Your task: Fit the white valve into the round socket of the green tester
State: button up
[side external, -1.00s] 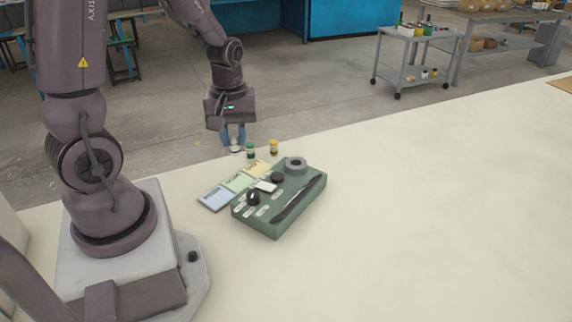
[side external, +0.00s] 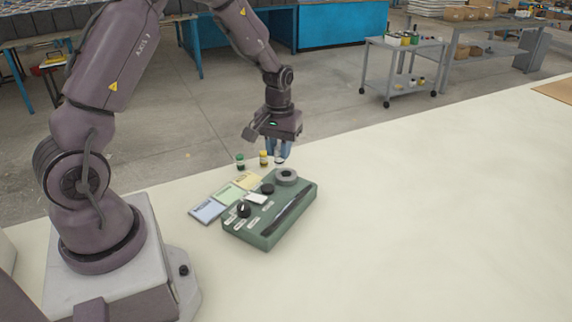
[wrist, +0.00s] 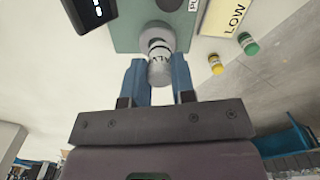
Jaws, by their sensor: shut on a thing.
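My gripper (side external: 279,156) is shut on the white valve (wrist: 159,68), with one blue finger on each side of it. The valve has dark lettering or marks on its side and stays upright or nearly so. The green tester (side external: 268,226) lies on the table, with its grey round socket (side external: 287,175) at the far end. In the side view the valve hangs just behind and above the socket. In the wrist view it overlaps the grey ring (wrist: 150,33), hiding much of it; I cannot tell the exact gap.
A green-capped valve (side external: 240,161) and a yellow one (side external: 263,158) stand beyond the tester. Blue (side external: 207,211), green (side external: 227,195) and yellow (side external: 247,180) cards lie along the tester's left. The tester carries a black knob (side external: 244,209).

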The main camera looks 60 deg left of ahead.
jog(key=shift+w+a+f, duration=0.2)
jog(key=shift+w+f, duration=0.3)
jog(key=shift+f, duration=0.15)
jog(key=shift+w+a+f, duration=0.2)
jog(key=shift+w+f, duration=0.25)
jog(key=shift+f, duration=0.15)
jog(key=shift+w+f, duration=0.2)
jog(key=shift+f, duration=1.55)
jog(key=shift+f, duration=0.15)
jog(key=o, duration=0.9)
